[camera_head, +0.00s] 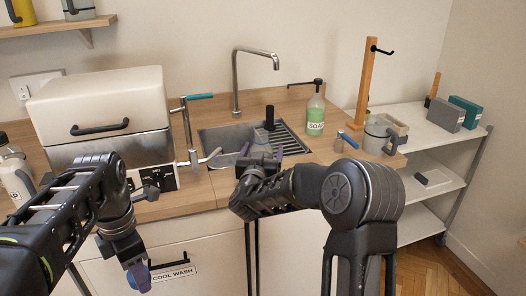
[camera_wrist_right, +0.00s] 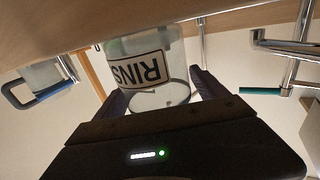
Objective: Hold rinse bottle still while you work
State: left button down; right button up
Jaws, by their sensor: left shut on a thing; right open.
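The rinse bottle (camera_head: 261,140), translucent with a dark top, stands by the sink; its lower part is hidden behind my right gripper (camera_head: 260,158). In the right wrist view the rinse bottle (camera_wrist_right: 150,80) appears upside down, with its label readable as RINS, between the open fingers of my right gripper (camera_wrist_right: 155,90). I cannot tell whether a finger touches it. My left gripper (camera_head: 139,277) is low at the front of the cabinet, shut on the left part of the dark handle (camera_head: 170,264) above the COOL WASH label (camera_head: 172,273).
A soap bottle (camera_head: 315,115) stands right of the sink (camera_head: 220,138). A grey jug (camera_head: 377,135) and a wooden stand (camera_head: 366,85) are further right. A white and steel machine (camera_head: 100,110) fills the left counter. A tall faucet (camera_head: 236,80) rises behind the sink.

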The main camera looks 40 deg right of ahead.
jog(key=shift+r, duration=0.1)
pick_arm(q)
jog(key=shift+r, duration=0.25)
pick_arm(e)
jog(key=shift+r, duration=0.2)
pick_arm(q)
jog(key=shift+f+b, duration=0.45)
jog(key=shift+f, duration=0.25)
pick_arm(e)
jog(key=v, duration=1.2)
jog(key=shift+f, duration=0.1)
